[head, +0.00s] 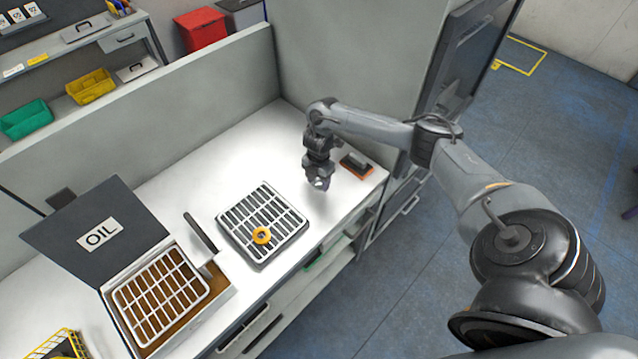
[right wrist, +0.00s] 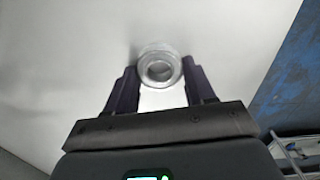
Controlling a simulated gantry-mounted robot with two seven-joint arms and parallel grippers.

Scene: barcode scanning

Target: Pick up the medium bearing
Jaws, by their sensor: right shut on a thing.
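A silver ring-shaped bearing (right wrist: 160,68) is between the two dark fingers of my right gripper (right wrist: 161,83), in the right wrist view. In the head view the right gripper (head: 318,182) points down over the right part of the white table, shut on the small bearing (head: 321,184) at its tips. The table surface shows behind the bearing; I cannot tell the exact height above it. A yellow-orange ring (head: 262,236) sits on the white grid rack (head: 240,250) in the middle of the table. My left gripper is not in view.
An oil box with an open lid (head: 98,232) holds another white grid (head: 160,288) at the left. A dark handle (head: 200,232) stands beside it. An orange-based brush-like block (head: 356,165) lies right of the gripper. Grey partition walls (head: 180,110) bound the table's back.

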